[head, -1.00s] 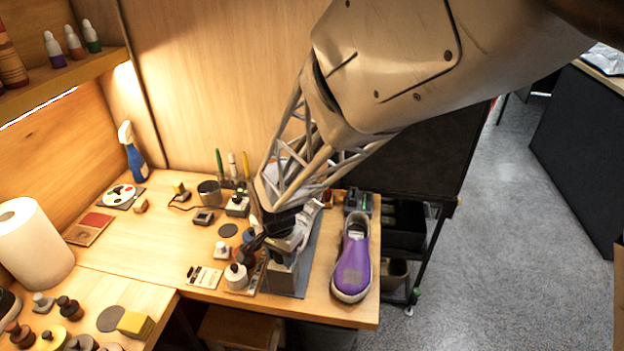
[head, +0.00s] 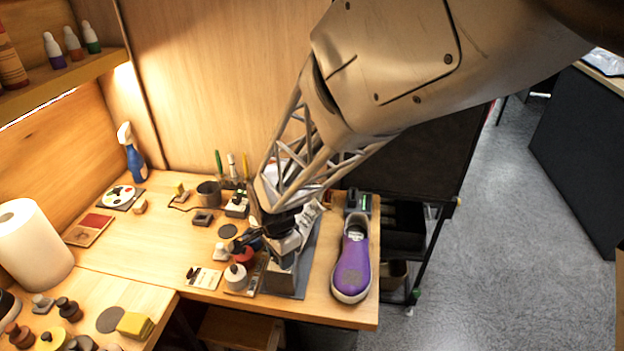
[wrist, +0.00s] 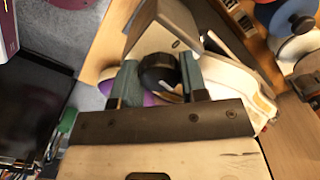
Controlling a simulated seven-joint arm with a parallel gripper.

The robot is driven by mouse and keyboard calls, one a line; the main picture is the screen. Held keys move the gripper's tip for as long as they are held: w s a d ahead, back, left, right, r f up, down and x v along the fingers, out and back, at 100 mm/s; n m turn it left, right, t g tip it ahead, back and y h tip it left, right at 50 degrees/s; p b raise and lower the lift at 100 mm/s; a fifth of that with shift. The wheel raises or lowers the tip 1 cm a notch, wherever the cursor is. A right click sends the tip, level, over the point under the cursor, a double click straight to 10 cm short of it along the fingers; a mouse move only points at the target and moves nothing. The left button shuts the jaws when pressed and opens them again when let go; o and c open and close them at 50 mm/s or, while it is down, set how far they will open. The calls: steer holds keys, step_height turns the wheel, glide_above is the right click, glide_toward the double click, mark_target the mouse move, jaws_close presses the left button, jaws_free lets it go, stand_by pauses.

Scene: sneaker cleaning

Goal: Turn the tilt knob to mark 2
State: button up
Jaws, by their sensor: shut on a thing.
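The tilt knob (wrist: 159,74) is round and black and shows in the wrist view between the two fingers of my gripper (wrist: 158,82). The fingers are shut on it from both sides. It sits against a grey metal block (wrist: 165,28). I cannot read any marks around the knob or tell which way it points. In the head view my gripper (head: 285,238) is low over the grey stand (head: 285,280) near the table's front, and my arm hides the knob there. A white shoe (head: 309,217) is on the stand, partly hidden behind my gripper.
A purple sneaker (head: 352,268) stands right of the stand. White and red-topped bottles (head: 236,278) stand close on its left, beside a small card (head: 204,278). A paper towel roll (head: 34,243) and blue spray bottle (head: 134,155) are farther left. A black cart (head: 405,230) is at the right.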

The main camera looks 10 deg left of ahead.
steer(key=shift+m, duration=1.9)
steer(key=o, duration=0.7)
steer(key=shift+n, duration=2.3)
